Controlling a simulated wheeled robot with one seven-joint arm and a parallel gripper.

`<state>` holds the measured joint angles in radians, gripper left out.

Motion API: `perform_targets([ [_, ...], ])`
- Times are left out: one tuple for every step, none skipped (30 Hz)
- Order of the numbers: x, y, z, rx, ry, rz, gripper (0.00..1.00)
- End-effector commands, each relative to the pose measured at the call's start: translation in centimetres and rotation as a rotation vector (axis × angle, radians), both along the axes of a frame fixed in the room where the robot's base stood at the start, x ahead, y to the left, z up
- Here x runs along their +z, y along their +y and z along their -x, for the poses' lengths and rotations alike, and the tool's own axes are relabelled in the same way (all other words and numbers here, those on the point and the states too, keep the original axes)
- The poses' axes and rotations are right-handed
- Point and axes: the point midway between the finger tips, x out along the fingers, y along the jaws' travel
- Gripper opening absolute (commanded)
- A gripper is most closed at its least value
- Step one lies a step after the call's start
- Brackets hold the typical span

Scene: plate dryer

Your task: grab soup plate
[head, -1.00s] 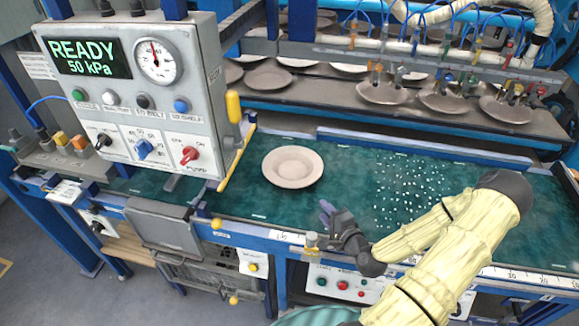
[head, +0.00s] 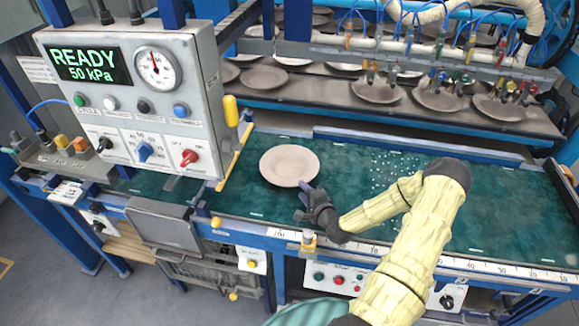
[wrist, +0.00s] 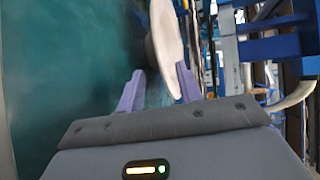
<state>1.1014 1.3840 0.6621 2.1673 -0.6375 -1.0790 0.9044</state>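The soup plate (head: 289,163) is a pale, round, shallow dish lying on the green work surface in the head view. My gripper (head: 304,190) is at its near right rim, low over the surface. In the wrist view the plate (wrist: 165,40) shows nearly edge-on at the top. Its rim reaches down into the space between the two purple fingers of my gripper (wrist: 160,80). The fingers are apart, with a gap beside the left one; the right one is close to the rim, and I cannot tell whether it touches.
A control box (head: 135,100) reading "READY 50 kPa" stands left of the plate, with a yellow-handled bar (head: 232,110) at its side. Several plates lie on the rack (head: 330,95) behind. The green surface (head: 480,205) to the right is free apart from white specks.

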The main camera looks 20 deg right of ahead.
Motion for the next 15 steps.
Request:
perform_targets([
  [0.0, 0.0, -0.2, 0.000, 0.000, 0.000, 0.36],
  [-0.1, 0.1, -0.3, 0.000, 0.000, -0.001, 0.36],
  [-0.1, 0.0, -0.3, 0.000, 0.000, -0.001, 0.36],
  [-0.1, 0.0, -0.3, 0.000, 0.000, -0.001, 0.36],
  [-0.1, 0.0, -0.3, 0.000, 0.000, -0.001, 0.36],
  [-0.1, 0.0, -0.3, 0.000, 0.000, -0.001, 0.36],
  [-0.1, 0.0, -0.3, 0.000, 0.000, -0.001, 0.36],
  [-0.1, 0.0, -0.3, 0.000, 0.000, -0.001, 0.36],
  [-0.1, 0.0, -0.3, 0.000, 0.000, 0.000, 0.36],
  [-0.1, 0.1, -0.3, 0.000, 0.000, 0.000, 0.36],
  [-0.1, 0.1, -0.4, 0.001, 0.000, 0.000, 0.36],
  [0.0, 0.2, -0.6, 0.001, 0.000, 0.000, 0.36],
  [0.0, 0.2, -0.8, 0.001, -0.001, 0.000, 0.36],
  [-0.1, 0.3, -1.1, 0.001, -0.001, 0.000, 0.36],
  [-0.1, 0.5, -1.5, 0.002, 0.000, 0.000, 0.36],
])
